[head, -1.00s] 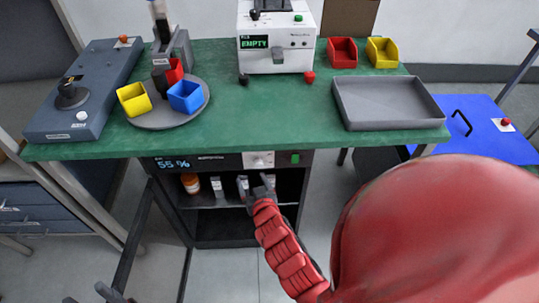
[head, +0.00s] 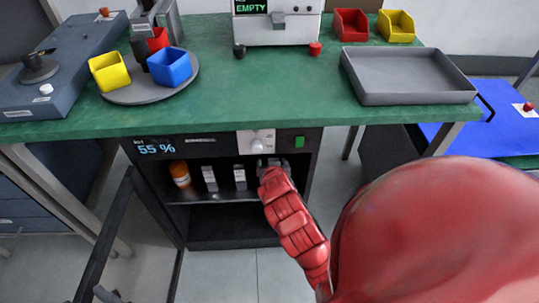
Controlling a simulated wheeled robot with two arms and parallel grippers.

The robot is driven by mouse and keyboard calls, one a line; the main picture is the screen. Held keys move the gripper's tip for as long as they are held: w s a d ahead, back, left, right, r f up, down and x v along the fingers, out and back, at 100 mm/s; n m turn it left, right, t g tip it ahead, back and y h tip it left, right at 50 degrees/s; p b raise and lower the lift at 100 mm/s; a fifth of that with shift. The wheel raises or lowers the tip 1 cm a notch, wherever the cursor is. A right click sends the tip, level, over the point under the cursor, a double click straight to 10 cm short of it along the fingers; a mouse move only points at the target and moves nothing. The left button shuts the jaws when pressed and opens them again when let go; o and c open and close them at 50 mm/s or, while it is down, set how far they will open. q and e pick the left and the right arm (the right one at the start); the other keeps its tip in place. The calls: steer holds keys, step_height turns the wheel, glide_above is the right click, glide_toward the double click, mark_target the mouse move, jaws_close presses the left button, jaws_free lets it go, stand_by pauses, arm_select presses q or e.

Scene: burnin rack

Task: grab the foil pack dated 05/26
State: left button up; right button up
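Inside the open dark cabinet (head: 228,241) under the green bench, two pale upright packs stand on the shelf, a left one (head: 209,178) and a middle one (head: 239,177). Their dates are too small to read. My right gripper (head: 272,164) is at the cabinet's upper right opening, just right of the middle pack. Its fingers are small and partly hidden by my red arm, so I cannot tell whether they are open or hold anything. A pale pack seen there earlier is now hidden. A small grey piece (head: 105,294) at the bottom left edge may be my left gripper.
An orange bottle (head: 180,174) stands left of the packs. The cabinet's control panel (head: 205,146) reads 55 % just above the opening. The open door (head: 107,235) stands at the left. The green bench top (head: 262,88) overhangs the cabinet; the lower compartment looks empty.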

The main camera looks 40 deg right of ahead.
steer(key=x, duration=0.2)
steer(key=shift+w+d+f, duration=0.15)
steer(key=shift+w+f, duration=0.05)
steer(key=shift+w, duration=0.05)
steer(key=shift+a+f+b+x, duration=0.1)
steer(key=shift+a+b+x, duration=0.1)
steer(key=shift+x, duration=1.1)
steer(key=shift+a+f+b+x, duration=0.1)
steer(key=shift+b+x, duration=0.05)
steer(key=shift+x, duration=1.15)
jaws_close()
